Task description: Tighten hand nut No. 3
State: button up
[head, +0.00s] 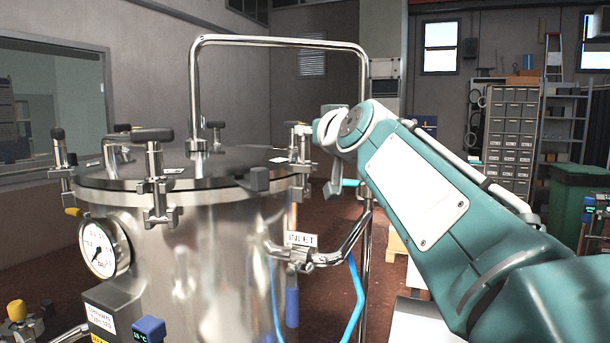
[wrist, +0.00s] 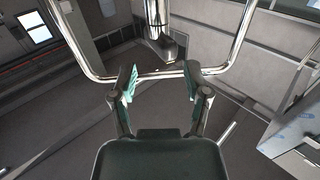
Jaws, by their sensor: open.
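A steel vessel (head: 220,240) with a flat round lid (head: 115,181) stands left of centre in the head view. Several hand nuts with dark grips sit around the lid rim, among them a front one (head: 153,136), a left one (head: 58,134) and one at the right rim (head: 299,130). I cannot read which is No. 3. My teal arm reaches in from the right, its wrist end close to the right rim nut; my gripper's fingers are not clear there. In the wrist view my gripper (wrist: 161,82) is open, with nothing held between its fingers.
A tall steel tube frame (head: 280,41) rises above the lid; a bent steel tube (wrist: 160,74) crosses behind the fingers in the wrist view. An inlet pipe (head: 335,253), blue hose (head: 357,290) and pressure gauge (head: 101,249) are on the vessel. Shelving (head: 510,135) stands far behind.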

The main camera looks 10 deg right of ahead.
jog(key=s, duration=0.5)
jog(key=w, duration=1.1)
jog(key=shift+w+a+f, duration=0.1)
jog(key=shift+a+f, duration=0.15)
jog(key=shift+a, duration=0.1)
jog(key=shift+w, duration=0.3)
jog(key=shift+s, duration=0.1)
jog(key=shift+n+y, duration=0.5)
jog(key=shift+y, duration=0.3)
